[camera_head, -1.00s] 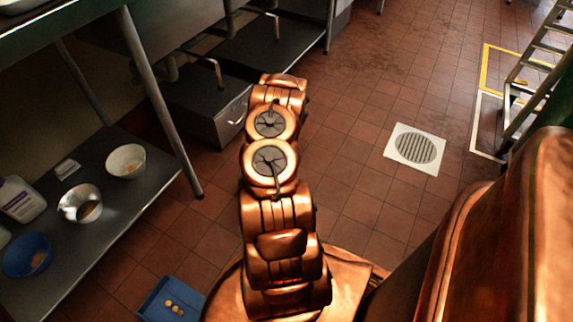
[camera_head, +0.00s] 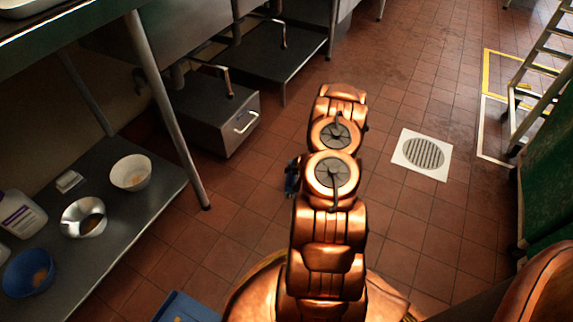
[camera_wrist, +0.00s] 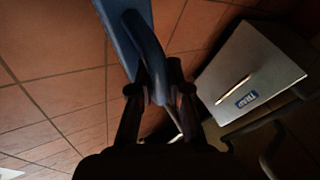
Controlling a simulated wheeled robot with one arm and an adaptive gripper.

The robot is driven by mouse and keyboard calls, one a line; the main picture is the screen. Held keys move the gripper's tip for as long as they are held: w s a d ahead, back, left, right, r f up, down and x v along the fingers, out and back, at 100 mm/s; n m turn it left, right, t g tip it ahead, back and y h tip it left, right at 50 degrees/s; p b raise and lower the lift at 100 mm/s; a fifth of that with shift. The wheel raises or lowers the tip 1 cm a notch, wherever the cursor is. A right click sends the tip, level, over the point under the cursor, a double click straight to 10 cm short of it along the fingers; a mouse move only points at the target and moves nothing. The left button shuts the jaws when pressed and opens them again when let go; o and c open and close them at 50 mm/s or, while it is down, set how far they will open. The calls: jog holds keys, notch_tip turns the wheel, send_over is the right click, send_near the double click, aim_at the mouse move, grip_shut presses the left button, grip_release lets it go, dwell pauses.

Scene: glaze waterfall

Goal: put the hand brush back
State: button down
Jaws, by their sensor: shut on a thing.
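My gripper (camera_wrist: 159,92) is shut on a blue hand brush (camera_wrist: 125,30) in the wrist view. The fingers close on its curved blue handle, and the brush runs up past the top edge of the picture. Its bristles cannot be made out. In the head view my arm hides most of the gripper and brush; a small dark blue part (camera_head: 291,177) shows at the arm's left side, above the tiled floor.
A steel box (camera_head: 215,110) with a handle stands under the sink; it also shows in the wrist view (camera_wrist: 250,72). A low shelf (camera_head: 120,215) with bowls and a jug is at left. A blue pan (camera_head: 188,308) lies at bottom left. Floor around the drain (camera_head: 422,154) is clear.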

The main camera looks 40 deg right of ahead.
jog(key=w+d+f+b, duration=0.4)
jog(key=w, duration=0.4)
jog(key=shift+f, duration=0.2)
jog(key=shift+d, duration=0.1)
dwell(0.4)
jog(key=c, duration=1.1)
grip_release()
jog(key=shift+f, duration=0.1)
